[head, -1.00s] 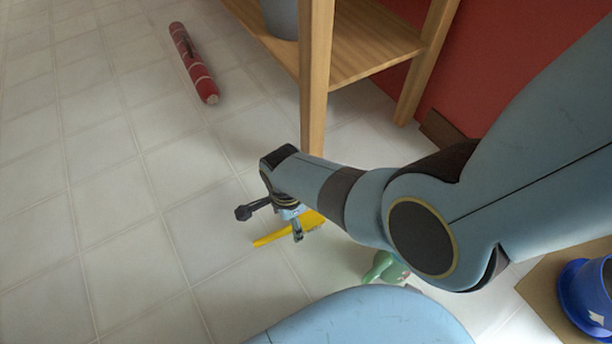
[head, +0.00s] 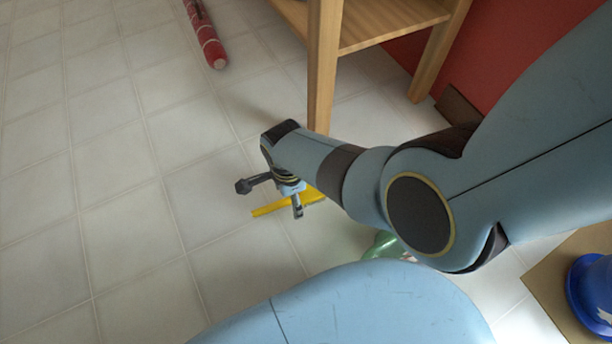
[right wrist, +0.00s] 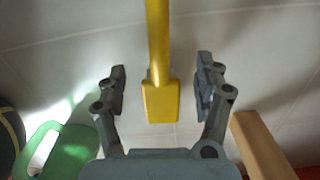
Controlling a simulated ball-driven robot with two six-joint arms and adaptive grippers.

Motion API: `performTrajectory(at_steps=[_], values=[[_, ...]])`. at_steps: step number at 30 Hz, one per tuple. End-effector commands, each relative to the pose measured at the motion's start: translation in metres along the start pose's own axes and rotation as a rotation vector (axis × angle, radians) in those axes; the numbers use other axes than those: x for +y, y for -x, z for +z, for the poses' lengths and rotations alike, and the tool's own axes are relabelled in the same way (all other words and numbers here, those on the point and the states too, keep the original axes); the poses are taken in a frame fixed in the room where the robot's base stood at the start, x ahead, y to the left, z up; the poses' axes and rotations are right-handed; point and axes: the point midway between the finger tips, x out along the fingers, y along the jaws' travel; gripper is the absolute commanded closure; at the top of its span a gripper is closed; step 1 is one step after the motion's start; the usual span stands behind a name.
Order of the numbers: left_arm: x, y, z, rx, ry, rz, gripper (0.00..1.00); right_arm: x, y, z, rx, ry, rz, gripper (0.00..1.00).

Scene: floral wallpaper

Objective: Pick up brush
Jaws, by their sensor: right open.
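The brush (head: 268,209) is yellow and lies on the tiled floor, partly hidden behind my right gripper in the head view. In the right wrist view the brush (right wrist: 160,100) shows a long handle running up out of the picture and a wider block at its near end. My right gripper (head: 271,198) is over the brush, its fingers pointing down. In the right wrist view the right gripper (right wrist: 162,88) is open, with one finger on each side of the brush and a gap on both sides. My left gripper is not in view.
A wooden shelf (head: 325,70) stands close behind my right arm. A green object (head: 383,246) is on the floor near the brush; it also shows in the right wrist view (right wrist: 68,150). A red roll (head: 205,35) lies at the back. A blue pot (head: 592,290) is at right.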

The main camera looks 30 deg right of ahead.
Motion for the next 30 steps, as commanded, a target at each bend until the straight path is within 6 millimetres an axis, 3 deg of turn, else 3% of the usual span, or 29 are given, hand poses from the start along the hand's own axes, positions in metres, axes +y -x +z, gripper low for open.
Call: performTrajectory(at_steps=[5,21,30], values=[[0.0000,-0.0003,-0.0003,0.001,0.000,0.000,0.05,-0.0005,0.0005,0.0002,0.000,0.000,-0.001,0.31],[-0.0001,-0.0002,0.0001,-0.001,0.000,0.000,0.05,0.0002,0.0002,0.0001,0.000,0.000,0.000,1.00],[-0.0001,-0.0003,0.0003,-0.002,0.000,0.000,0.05,0.0001,0.0004,0.0001,0.000,0.000,0.000,1.00]])
